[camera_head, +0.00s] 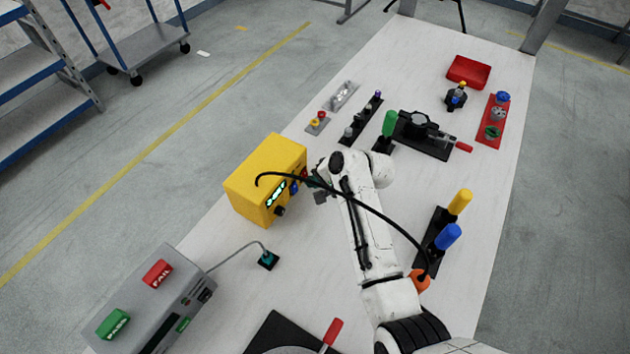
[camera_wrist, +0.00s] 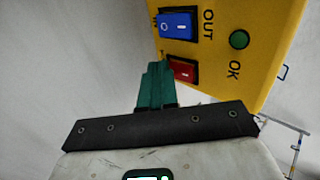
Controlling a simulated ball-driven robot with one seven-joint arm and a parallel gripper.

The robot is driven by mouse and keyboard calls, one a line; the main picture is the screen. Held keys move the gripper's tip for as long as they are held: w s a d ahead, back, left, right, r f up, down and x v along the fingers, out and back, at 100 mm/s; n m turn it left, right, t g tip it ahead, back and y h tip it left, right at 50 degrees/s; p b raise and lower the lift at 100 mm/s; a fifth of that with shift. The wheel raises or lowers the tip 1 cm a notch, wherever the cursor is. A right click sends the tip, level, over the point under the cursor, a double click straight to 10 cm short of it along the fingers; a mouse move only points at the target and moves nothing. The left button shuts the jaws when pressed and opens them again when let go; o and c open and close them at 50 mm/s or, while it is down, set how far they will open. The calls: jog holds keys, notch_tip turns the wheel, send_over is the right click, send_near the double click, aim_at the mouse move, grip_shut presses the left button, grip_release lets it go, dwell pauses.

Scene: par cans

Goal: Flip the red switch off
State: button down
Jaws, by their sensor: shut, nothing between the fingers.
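The red switch (camera_wrist: 185,71) is a rocker in a black frame on the face of a yellow box (camera_head: 262,182). It shows in the wrist view beside a blue rocker switch (camera_wrist: 176,26); its left end is partly covered by my fingers. My gripper (camera_wrist: 157,68) has green fingers, shut and empty, with the tips at the red switch's left edge. I cannot tell whether they touch it. In the head view my gripper is at the box's right face, mostly hidden by my arm and a black cable.
The box face also carries a green OK light (camera_wrist: 239,39). A grey tester (camera_head: 165,300) with red FAIL and green PASS blocks stands at the lower left.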

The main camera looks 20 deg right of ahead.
jog(key=shift+w+f, duration=0.1)
jog(key=shift+a, duration=0.1)
jog(key=shift+r, duration=0.2)
jog(key=shift+r+p, duration=0.65)
jog(key=shift+p, duration=0.25)
jog(key=shift+r, duration=0.1)
jog(key=v, duration=1)
jog(key=shift+s+d, duration=0.3)
jog(key=shift+s, duration=0.05)
